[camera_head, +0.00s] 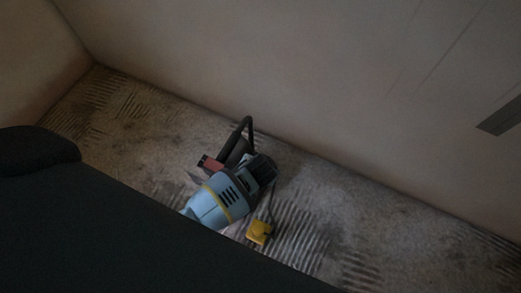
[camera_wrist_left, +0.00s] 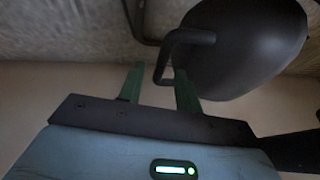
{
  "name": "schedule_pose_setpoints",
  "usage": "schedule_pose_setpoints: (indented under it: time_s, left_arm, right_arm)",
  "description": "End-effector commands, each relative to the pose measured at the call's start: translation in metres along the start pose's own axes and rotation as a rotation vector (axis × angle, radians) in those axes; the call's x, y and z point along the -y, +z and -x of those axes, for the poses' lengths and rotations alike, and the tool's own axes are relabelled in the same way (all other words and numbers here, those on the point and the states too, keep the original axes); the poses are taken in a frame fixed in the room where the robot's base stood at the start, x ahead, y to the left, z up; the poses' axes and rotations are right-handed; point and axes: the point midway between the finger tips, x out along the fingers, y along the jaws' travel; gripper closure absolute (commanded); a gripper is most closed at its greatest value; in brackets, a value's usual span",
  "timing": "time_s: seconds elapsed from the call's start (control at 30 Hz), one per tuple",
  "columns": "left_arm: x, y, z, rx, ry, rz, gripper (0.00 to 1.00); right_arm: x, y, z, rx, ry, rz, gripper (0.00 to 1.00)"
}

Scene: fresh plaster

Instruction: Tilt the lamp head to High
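The lamp has a dark rounded head (camera_wrist_left: 250,45) with a black loop handle (camera_wrist_left: 185,37), filling the upper right of the left wrist view. In the head view the dark lamp (camera_head: 235,150) with a bent tube stands on the floor near the wall, partly hidden by my blue left wrist. My left gripper (camera_wrist_left: 158,72) has two green fingers apart, with the lower end of the handle between them, nearer the right finger. I cannot tell whether it touches. No High marking is readable. My right gripper is in neither view.
A yellow object (camera_head: 259,232) lies on the floor close to my left wrist. A reddish block (camera_head: 210,163) is beside the lamp. A plaster wall (camera_head: 300,80) rises behind. The streaked floor (camera_head: 350,215) to the right is clear. A dark shape covers the lower left.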

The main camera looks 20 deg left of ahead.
Motion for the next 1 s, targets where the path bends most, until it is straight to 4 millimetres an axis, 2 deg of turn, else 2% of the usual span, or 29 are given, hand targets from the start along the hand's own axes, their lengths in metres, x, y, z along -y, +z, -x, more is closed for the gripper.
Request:
schedule_pose_setpoints:
  time_s: [0.1,0.4,0.43,0.7,1.0]
  left_arm:
    - [0.0001,-0.0002,-0.0082,0.000,0.000,0.000,0.66]
    - [0.0005,-0.0010,-0.0089,-0.001,-0.001,0.000,0.66]
    - [0.0005,-0.0009,-0.0089,-0.001,-0.001,0.000,0.67]
    - [0.0004,-0.0007,-0.0089,-0.001,-0.001,0.000,1.00]
    - [0.0006,-0.0004,-0.0091,-0.001,-0.001,0.000,1.00]
  right_arm:
    - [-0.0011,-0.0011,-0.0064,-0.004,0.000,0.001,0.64]
    - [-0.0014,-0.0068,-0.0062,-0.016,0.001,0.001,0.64]
    - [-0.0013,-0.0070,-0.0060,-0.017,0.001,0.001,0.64]
    - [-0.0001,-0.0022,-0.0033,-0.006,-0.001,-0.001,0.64]
    - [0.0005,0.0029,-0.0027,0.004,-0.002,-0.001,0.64]
